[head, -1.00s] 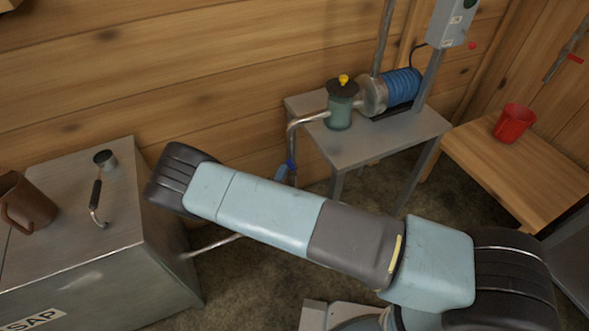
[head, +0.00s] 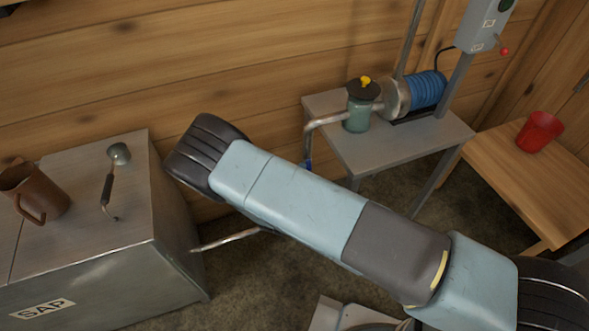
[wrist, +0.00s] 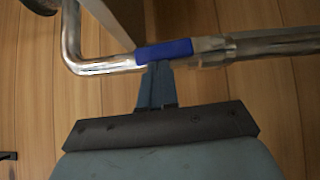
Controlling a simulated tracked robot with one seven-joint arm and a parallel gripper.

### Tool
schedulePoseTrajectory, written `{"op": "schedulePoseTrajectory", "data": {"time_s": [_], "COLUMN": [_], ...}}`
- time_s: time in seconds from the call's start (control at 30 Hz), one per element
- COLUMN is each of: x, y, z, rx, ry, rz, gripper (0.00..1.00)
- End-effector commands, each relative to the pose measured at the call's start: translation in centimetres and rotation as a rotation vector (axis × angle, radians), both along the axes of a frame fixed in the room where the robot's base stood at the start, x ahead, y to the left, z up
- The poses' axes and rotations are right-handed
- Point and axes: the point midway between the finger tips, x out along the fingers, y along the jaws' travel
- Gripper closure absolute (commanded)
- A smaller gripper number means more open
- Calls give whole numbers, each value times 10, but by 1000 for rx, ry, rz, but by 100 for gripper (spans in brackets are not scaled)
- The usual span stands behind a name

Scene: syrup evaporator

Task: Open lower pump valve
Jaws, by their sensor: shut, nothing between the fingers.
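The blue valve lever (wrist: 165,50) lies along the metal pipe (wrist: 265,45) in the wrist view, in line with the pipe run. My gripper (wrist: 158,68) is shut, with its blue-grey fingertips at the lower edge of the lever. I cannot tell whether they touch it. In the head view a small bit of the blue lever (head: 308,165) shows below the bent pipe (head: 325,122), just above my arm. My arm hides the gripper and most of the lower pipe there.
The pump (head: 398,97) stands on a grey metal table (head: 400,150) with a green canister (head: 357,115) beside it. A steel SAP tank (head: 110,265) holds a brown jug (head: 42,192) and a ladle (head: 118,154). A red cup (head: 538,131) sits on the wooden bench (head: 520,180) at right.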

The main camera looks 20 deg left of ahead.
Motion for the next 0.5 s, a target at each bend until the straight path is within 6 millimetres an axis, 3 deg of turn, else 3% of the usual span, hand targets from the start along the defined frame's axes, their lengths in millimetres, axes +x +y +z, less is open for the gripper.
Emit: {"op": "schedulePoseTrajectory", "data": {"time_s": [0.27,0.47,0.5], "x": [-4,-17,-27], "y": [7,28,27], "z": [-1,-5,-5], "rx": [2,2,0], "ry": [0,1,2], "rz": [0,-6,-6], "gripper": [100,100,100]}}
